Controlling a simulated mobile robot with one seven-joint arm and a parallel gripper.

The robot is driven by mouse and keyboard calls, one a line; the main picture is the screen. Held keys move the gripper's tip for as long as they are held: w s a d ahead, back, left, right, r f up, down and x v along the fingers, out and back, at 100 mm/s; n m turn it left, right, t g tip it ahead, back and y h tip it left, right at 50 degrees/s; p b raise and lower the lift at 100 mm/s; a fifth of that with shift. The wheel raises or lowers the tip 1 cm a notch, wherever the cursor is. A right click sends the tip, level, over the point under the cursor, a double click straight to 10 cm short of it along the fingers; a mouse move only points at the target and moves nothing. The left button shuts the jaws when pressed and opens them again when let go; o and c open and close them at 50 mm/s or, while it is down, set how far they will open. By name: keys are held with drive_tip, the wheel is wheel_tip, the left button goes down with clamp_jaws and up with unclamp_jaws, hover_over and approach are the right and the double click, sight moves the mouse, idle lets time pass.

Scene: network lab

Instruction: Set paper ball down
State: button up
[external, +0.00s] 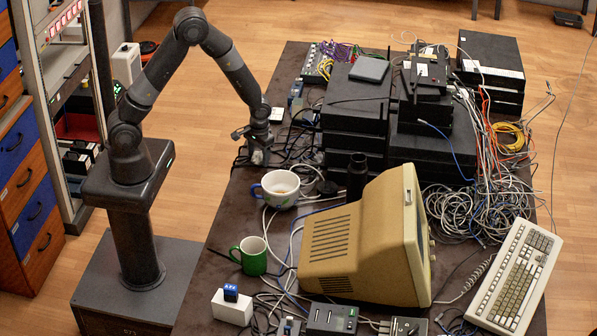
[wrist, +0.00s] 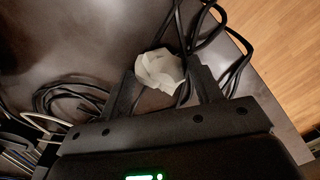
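The paper ball (wrist: 160,70) is white and crumpled; in the wrist view it sits between the tips of my two fingers and fills the gap. My gripper (wrist: 162,72) appears shut on it. In the external view my gripper (external: 258,157) points down, low over the left edge of the dark table (external: 222,205). A small pale patch between the fingers there is too small to make out clearly. Whether the ball touches the tabletop cannot be told.
Black cables (wrist: 75,95) lie around the gripper. A white mug (external: 280,190) and a green mug (external: 252,256) stand nearer the camera, by a beige monitor (external: 345,240). Stacked black devices (external: 355,110) stand to the right. Bare tabletop (wrist: 75,35) shows beside the cables.

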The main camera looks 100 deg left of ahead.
sight(260, 155)
drive_tip(key=shift+o, duration=0.6)
drive_tip(key=s+d+r+m+t, duration=0.15)
drive_tip(key=d+r, duration=0.25)
drive_tip(key=r, duration=0.7)
drive_tip(key=d+r+m+t, duration=0.1)
drive_tip(key=d+r+m, duration=0.15)
drive_tip(key=r, duration=0.75)
drive_tip(key=s+d+r+m+t, duration=0.4)
drive_tip(key=s+d+r+m, duration=0.3)
drive_tip(key=s+d+r, duration=0.5)
drive_tip(key=shift+s+d+h, duration=0.3)
drive_tip(key=shift+s+d, duration=0.95)
drive_tip(key=shift+d, duration=0.05)
